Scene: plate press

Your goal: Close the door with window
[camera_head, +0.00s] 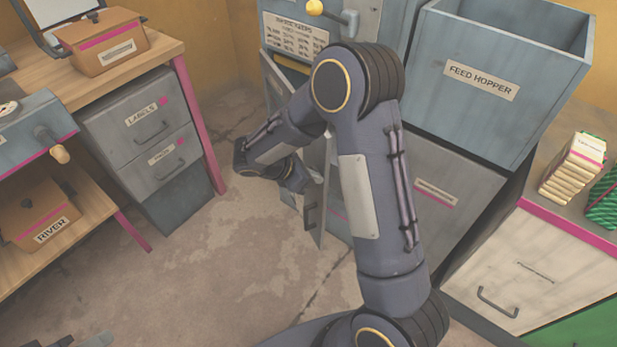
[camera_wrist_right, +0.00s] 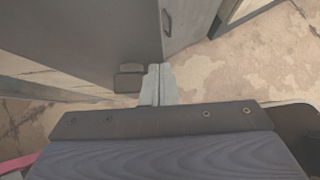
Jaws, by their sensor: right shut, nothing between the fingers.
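A grey door (camera_head: 323,215) stands swung out from the lower front of the blue-grey machine, with a dark handle (camera_head: 310,217) near its free edge. My right arm hides much of it, and I cannot make out a window. My right gripper (camera_head: 297,183) is beside the door, partly hidden; its fingers (camera_wrist_right: 158,84) are shut and empty in the right wrist view. A grey panel (camera_wrist_right: 90,40) is just beyond the fingertips there; I cannot tell whether they touch. Dark parts at the bottom left edge look like my left gripper (camera_head: 85,342), mostly cut off.
A feed hopper (camera_head: 500,90) and a pale cabinet (camera_head: 560,270) stand to the right. A wooden bench (camera_head: 160,55) with grey drawers (camera_head: 145,115) stands to the left. The concrete floor (camera_head: 210,275) between them is clear.

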